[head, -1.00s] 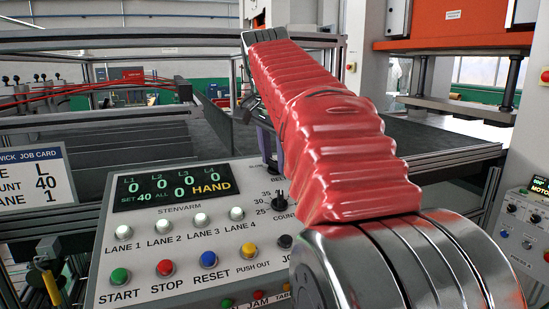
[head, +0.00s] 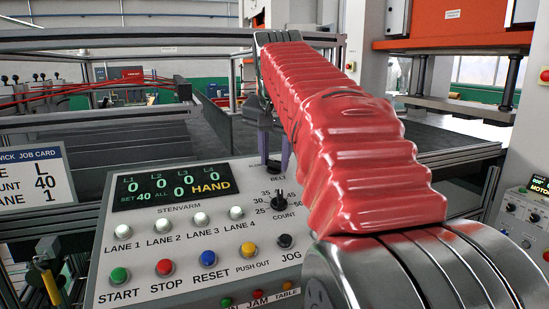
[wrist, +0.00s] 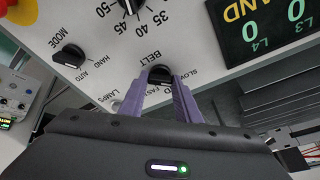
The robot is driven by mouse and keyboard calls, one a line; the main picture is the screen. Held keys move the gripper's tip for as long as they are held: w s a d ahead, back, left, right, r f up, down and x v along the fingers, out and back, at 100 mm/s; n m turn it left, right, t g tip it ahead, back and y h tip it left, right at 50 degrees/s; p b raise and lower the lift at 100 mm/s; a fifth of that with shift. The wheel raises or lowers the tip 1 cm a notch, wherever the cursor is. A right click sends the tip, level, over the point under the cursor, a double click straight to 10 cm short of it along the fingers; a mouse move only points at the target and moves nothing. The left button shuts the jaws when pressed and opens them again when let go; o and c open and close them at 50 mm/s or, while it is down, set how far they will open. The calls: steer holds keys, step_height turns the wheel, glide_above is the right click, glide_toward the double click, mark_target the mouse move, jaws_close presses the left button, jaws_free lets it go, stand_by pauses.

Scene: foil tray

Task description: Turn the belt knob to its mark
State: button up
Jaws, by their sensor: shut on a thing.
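The belt knob (wrist: 160,74) is a small black knob beside the BELT label, with SLOW and FAST printed around it. My gripper (wrist: 161,82) has two purple fingers, one on each side of the knob, and is shut on it. In the head view the belt knob (head: 274,166) is a dark shape at the panel's far edge, with my gripper (head: 275,158) coming down over it. The fingers partly cover the knob, its pointer and the scale, so I cannot tell which way it points or see the mark.
The mode knob (wrist: 70,56) is close by in the wrist view. The display (head: 174,186) reads HAND. Several coloured buttons line the panel.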

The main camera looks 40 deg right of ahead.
stand_by(0.3)
steer(key=o, duration=1)
steer(key=shift+o, duration=0.2)
steer(key=v, duration=1.3)
steer(key=shift+s+r, duration=0.2)
steer(key=shift+r, duration=0.1)
